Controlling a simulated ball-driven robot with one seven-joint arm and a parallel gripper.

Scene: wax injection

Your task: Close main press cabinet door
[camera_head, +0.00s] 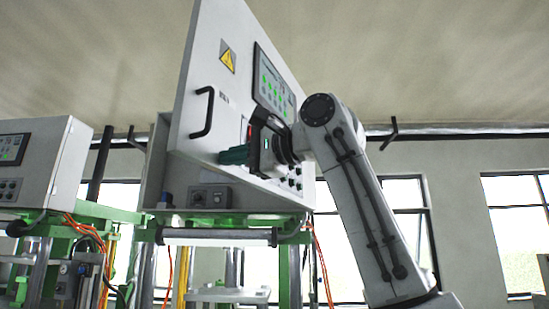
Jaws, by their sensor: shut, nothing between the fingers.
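The main press cabinet door (208,78) is a large pale grey panel, standing open at an angle in front of the cabinet body (156,160). It carries a black handle (203,112) near its left edge, a yellow warning sign, a screen panel (272,86) and several buttons. My gripper (232,156) is in front of the door's lower middle, to the right of and below the handle, with its green fingers pointing left. It is shut with nothing held. I cannot tell whether the fingers touch the door. My gripper and arm hide some of the buttons.
A second grey control cabinet (42,160) stands at the left on a green frame. Under the main cabinet are green posts (290,270), a horizontal bar (215,237) and orange cables. Windows and a wall lie behind. The space left of the door, above the second cabinet, looks clear.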

